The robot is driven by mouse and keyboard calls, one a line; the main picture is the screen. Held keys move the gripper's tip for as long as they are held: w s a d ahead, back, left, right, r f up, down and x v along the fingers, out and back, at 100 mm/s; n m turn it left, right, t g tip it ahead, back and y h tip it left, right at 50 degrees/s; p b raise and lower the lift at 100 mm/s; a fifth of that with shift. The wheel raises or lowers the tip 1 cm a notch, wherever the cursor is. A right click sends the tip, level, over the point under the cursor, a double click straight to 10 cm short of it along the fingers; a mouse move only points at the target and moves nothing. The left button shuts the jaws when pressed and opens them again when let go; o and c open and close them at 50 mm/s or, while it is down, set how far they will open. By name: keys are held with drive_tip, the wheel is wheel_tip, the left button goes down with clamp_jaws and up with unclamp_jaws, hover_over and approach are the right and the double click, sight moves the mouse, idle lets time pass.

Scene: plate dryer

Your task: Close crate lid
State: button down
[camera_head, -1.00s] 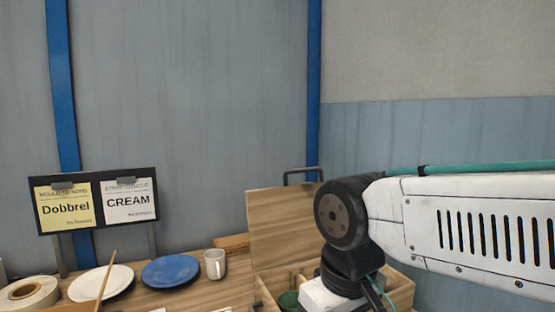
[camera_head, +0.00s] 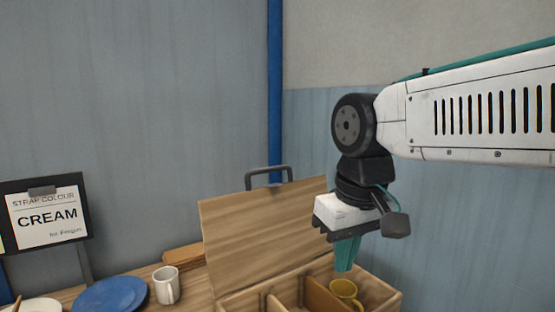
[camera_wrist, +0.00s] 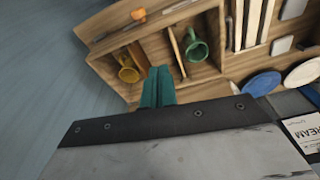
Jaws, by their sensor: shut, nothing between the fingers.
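The wooden crate (camera_head: 377,297) stands at the bottom centre of the head view. Its wooden lid (camera_head: 265,235) is open, raised at the back and leaning backward, with a dark handle (camera_head: 268,171) at its top edge. A yellow mug (camera_head: 345,291) sits in a right compartment. The wrist view shows the crate (camera_wrist: 108,69) with the yellow mug (camera_wrist: 128,72) and a green mug (camera_wrist: 196,48) in separate compartments. My gripper (camera_head: 345,268) has its teal fingers shut and empty, pointing down above the crate's right part, to the right of the lid. The fingers also show in the wrist view (camera_wrist: 156,78).
A white mug (camera_head: 166,286) and a blue plate (camera_head: 112,296) stand on the table left of the crate. A wooden block (camera_head: 184,257) lies behind the mug. A CREAM sign (camera_head: 48,215) stands at far left. The wall is close behind.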

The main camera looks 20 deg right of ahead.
drive_tip(key=w+a+r+n+t, duration=0.1)
drive_tip(key=w+r, duration=0.5)
drive_tip(key=w, duration=0.4)
drive_tip(key=w+a+r, duration=0.1)
drive_tip(key=w+r, duration=0.5)
drive_tip(key=w, duration=0.4)
drive_tip(key=w+a+r+n+t, duration=0.1)
drive_tip(key=w+a+r, duration=0.1)
drive_tip(key=w+r, duration=0.6)
drive_tip(key=s+x, duration=0.2)
drive_tip(key=x, duration=0.8)
drive_tip(key=shift+d+f+y, duration=0.3)
drive_tip(key=shift+f, duration=0.35)
